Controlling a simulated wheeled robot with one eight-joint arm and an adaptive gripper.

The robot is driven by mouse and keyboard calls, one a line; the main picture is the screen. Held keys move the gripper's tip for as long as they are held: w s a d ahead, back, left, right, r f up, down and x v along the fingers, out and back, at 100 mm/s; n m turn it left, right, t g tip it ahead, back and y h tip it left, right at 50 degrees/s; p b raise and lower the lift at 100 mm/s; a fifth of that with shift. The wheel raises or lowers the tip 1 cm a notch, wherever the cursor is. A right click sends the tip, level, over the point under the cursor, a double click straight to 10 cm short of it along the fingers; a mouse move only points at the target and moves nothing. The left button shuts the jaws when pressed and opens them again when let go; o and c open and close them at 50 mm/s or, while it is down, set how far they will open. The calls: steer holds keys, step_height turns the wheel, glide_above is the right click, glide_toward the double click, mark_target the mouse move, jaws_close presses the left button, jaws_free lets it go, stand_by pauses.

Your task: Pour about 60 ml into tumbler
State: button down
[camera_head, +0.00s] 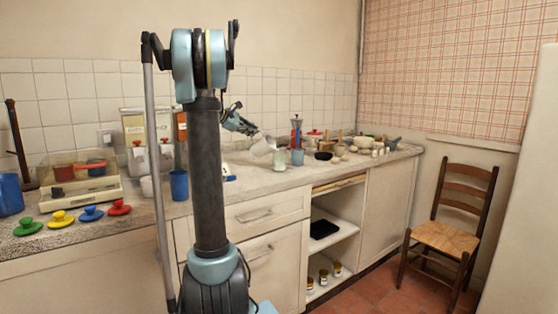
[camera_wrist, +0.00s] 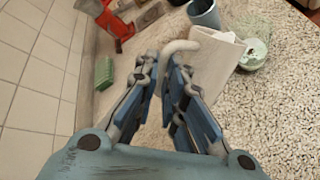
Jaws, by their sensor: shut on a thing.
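A white jug (camera_head: 262,147) is held in the air above the counter, tilted to the right. Its curved handle lies between my fingers, and the white jug (camera_wrist: 213,66) also fills the middle of the wrist view. My gripper (camera_head: 245,128) is shut on the jug; it shows in the wrist view too (camera_wrist: 176,80). A pale green glass tumbler (camera_head: 280,161) stands upright on the counter just below and right of the jug's lip. In the wrist view the tumbler (camera_wrist: 255,50) is beside the jug's mouth. I cannot make out a stream or the liquid level.
A blue-grey cup (camera_head: 298,157) stands right beside the tumbler; it also shows in the wrist view (camera_wrist: 204,12). Crowded bowls and jars (camera_head: 365,143) fill the far right.

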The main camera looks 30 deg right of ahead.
mark_target(256, 144)
steer(key=shift+s+r, duration=0.15)
steer(key=shift+s+d+r, duration=0.15)
steer(key=shift+s+r, duration=0.05)
steer(key=shift+s, duration=0.15)
steer(key=shift+r+p, duration=0.1)
steer(key=shift+p, duration=0.2)
steer(key=shift+s+d+r+m+t+y+p, duration=0.35)
steer(key=shift+s+r+m+t+y+p, duration=0.15)
steer(key=shift+s+r+m+p, duration=0.25)
stand_by(0.5)
steer(key=shift+d+f, duration=0.1)
steer(key=shift+f, duration=0.05)
steer(key=w+a+f+n+g+h, duration=0.2)
steer(key=w+f+n, duration=0.2)
steer(key=f, duration=0.1)
steer(key=shift+w+a+f+g+h, duration=0.25)
steer(key=shift+w+a+g+h, duration=0.05)
steer(key=shift+w+g+h, duration=0.1)
